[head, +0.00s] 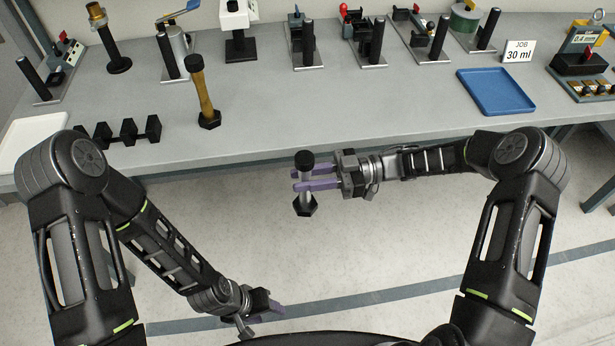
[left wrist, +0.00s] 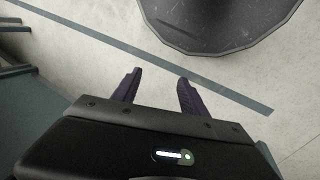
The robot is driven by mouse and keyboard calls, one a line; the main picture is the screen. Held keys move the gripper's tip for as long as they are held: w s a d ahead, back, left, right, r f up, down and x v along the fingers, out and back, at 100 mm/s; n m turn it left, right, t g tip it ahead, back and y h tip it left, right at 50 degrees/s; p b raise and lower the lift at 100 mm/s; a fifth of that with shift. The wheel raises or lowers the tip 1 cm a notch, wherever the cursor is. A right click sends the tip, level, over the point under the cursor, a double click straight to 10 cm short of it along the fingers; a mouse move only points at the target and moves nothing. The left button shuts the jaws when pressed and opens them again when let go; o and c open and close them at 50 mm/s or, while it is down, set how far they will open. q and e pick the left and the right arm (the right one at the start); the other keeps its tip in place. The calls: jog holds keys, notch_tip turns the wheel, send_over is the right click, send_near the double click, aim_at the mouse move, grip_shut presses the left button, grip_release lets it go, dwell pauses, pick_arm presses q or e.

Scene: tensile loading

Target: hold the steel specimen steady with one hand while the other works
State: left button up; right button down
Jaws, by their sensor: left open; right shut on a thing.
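The steel specimen (head: 305,182) is a short grey bar with a black knob on top and a black hexagonal foot. It stands upright in the air in front of the bench's front edge. My right gripper (head: 316,181) is shut on it from the right, its purple fingers on either side of the bar. My left gripper (head: 273,306) is low over the floor, well below and left of the specimen, and empty. The left wrist view shows its two purple fingers (left wrist: 159,88) apart with only floor between them.
The grey bench (head: 270,115) runs across the back. A brass-coloured specimen (head: 203,95) stands on it beside a black rack (head: 125,131). A blue tray (head: 495,91), a job card (head: 518,51) and several small devices stand farther back. The bench's front middle is clear.

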pick_arm(q)
jog(key=shift+w, duration=0.15)
jog(key=w+a+r+m, duration=0.2)
jog(key=w+r+m, duration=0.1)
jog(key=w, duration=0.7)
jog(key=w+a+r+m+g+y, duration=0.1)
jog(key=w+a+r+y, duration=0.1)
jog(key=w+r, duration=0.65)
jog(key=w+a+r+y, duration=0.1)
jog(key=w+r+y, duration=0.1)
jog(key=w+r, duration=0.65)
jog(key=s+d+r+n, duration=0.1)
jog(key=d+r+n, duration=0.1)
jog(key=d+r, duration=0.3)
jog(key=s+d+r+n, duration=0.2)
jog(key=d+r, duration=0.4)
jog(key=r, duration=0.3)
jog(key=s+d+r+n, duration=0.2)
jog(key=d+r+n, duration=0.1)
jog(key=d+r, duration=0.2)
jog(key=shift+d+r, duration=0.2)
jog(key=shift+r, duration=0.25)
jog(key=shift+d+r, duration=0.2)
jog(key=shift+r, duration=0.25)
jog(key=shift+f, duration=0.1)
